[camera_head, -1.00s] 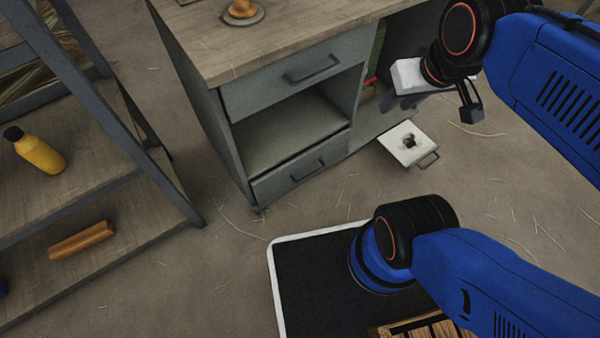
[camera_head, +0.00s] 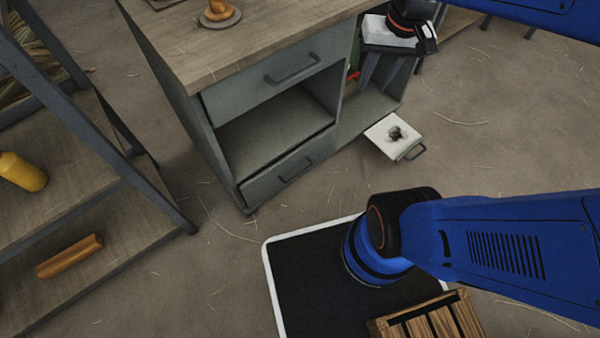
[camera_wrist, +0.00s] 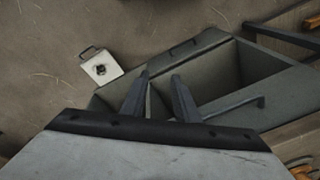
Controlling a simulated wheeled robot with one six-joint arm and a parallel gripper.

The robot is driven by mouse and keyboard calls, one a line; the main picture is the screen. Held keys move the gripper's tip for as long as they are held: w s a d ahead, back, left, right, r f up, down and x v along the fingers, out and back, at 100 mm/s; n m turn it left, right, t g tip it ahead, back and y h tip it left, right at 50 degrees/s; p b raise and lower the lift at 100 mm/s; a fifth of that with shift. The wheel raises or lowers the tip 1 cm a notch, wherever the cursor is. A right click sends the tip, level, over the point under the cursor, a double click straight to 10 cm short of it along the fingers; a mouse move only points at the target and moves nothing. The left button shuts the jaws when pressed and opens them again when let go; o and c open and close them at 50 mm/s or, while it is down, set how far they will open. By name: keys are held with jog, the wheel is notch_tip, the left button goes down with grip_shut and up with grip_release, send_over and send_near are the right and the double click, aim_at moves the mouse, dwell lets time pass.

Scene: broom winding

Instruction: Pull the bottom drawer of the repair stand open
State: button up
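The repair stand (camera_head: 178,105) is a grey cabinet with a wooden top. Its upper drawer front (camera_head: 275,82) has a bar handle, with an open compartment below. The bottom drawer (camera_head: 262,188) looks shut, and its bar handle (camera_head: 296,172) is clear; this handle also shows in the wrist view (camera_wrist: 184,47). My gripper (camera_head: 376,84) hangs at the stand's right side, apart from the bottom handle. In the wrist view my gripper (camera_wrist: 160,76) has two separated fingers with nothing between them. They lie over the stand's view, and I see no contact.
A white square plate with a dark spot and handle (camera_head: 395,137) lies on the floor right of the stand. A shelf rack (camera_head: 100,180) with a yellow bottle (camera_head: 22,172) stands at left. A wooden crate (camera_head: 432,318) sits at the bottom. Floor before the drawer is clear.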

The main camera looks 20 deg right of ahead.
jog(key=w+d+f+m+g+y, duration=0.3)
jog(key=w+d+f+m, duration=0.1)
jog(key=w+d+f, duration=0.4)
jog(key=w+d+f+m+g+y, duration=0.3)
jog(key=w+d+f+m, duration=0.25)
jog(key=w+f, duration=0.4)
jog(key=m+t+y, duration=0.3)
jog(key=m+y, duration=1.1)
jog(key=m, duration=0.3)
send_near(299, 173)
jog(key=x, duration=0.9)
jog(key=shift+a+f, duration=0.25)
jog(key=shift+a, duration=0.15)
jog(key=shift+c, duration=0.3)
grip_shut()
